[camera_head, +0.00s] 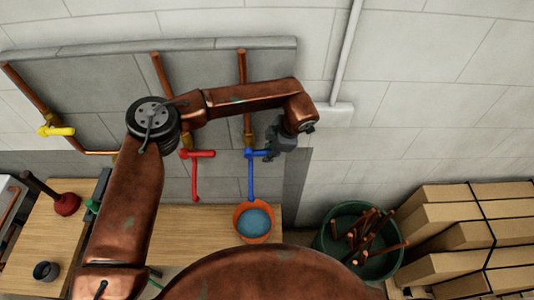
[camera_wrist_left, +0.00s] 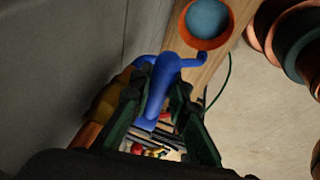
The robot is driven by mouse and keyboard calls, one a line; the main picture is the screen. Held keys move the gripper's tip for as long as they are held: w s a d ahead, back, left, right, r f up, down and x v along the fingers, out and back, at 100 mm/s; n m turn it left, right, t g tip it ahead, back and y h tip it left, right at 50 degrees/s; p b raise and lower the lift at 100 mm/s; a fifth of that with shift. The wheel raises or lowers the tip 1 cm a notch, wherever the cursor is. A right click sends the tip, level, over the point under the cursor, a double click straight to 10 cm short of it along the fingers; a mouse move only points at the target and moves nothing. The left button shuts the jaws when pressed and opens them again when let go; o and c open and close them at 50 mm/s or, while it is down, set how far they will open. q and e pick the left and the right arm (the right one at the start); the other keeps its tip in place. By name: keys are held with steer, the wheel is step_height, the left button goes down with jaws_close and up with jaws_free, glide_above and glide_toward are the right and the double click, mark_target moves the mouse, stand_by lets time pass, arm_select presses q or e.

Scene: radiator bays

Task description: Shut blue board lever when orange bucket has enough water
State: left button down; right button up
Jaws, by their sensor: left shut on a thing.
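The blue lever (camera_head: 257,153) is on the blue tap of the wall board (camera_head: 210,75). My left gripper (camera_head: 273,149) reaches it from the right and is shut on it. In the left wrist view, the blue lever (camera_wrist_left: 161,86) lies between the dark green fingers of my left gripper (camera_wrist_left: 165,105). A blue spout (camera_head: 251,182) hangs down from the tap towards the orange bucket (camera_head: 240,233). The bucket stands on the wooden bench and holds blue water (camera_head: 254,222), whose surface is below the rim. I cannot make out a stream. My right gripper is out of view.
A red tap (camera_head: 195,168) and a yellow tap (camera_head: 55,131) are left of the blue one. A green tub (camera_head: 328,248) of copper pipes and stacked cardboard boxes (camera_head: 450,235) are at the right.

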arm_select(q)
steer(key=shift+f, duration=0.1)
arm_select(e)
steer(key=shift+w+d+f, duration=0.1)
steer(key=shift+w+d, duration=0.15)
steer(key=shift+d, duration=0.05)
arm_select(q)
steer(key=c, duration=1.8)
jaws_free()
steer(key=shift+d, duration=0.1)
steer(key=v, duration=1.2)
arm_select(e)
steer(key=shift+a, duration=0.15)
arm_select(q)
steer(key=shift+d+f, duration=0.1)
